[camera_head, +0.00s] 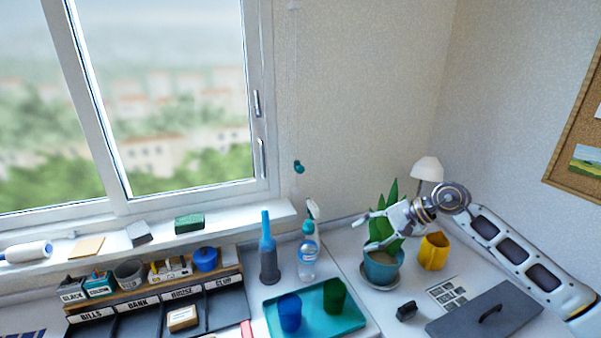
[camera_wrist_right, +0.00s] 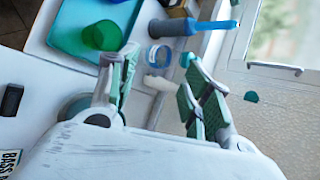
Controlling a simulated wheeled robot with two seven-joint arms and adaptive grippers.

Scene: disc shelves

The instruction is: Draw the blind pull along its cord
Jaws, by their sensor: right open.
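The blind pull (camera_head: 299,166) is a small teal knob on a thin, pale cord (camera_head: 295,90) that hangs down the wall right of the window. In the right wrist view the pull (camera_wrist_right: 251,97) shows at the right, beyond the fingers and outside them. My right gripper (camera_head: 365,232) is open and empty, to the right of the pull and lower in the head view, in front of the potted plant. Its green-padded fingers (camera_wrist_right: 158,60) stand apart in the wrist view. My left gripper is not in view.
A clear bottle (camera_head: 307,262) and a blue-grey bottle (camera_head: 268,255) stand below the pull. A teal tray (camera_head: 345,322) holds a blue and a green cup. The wall around the pull is clear.

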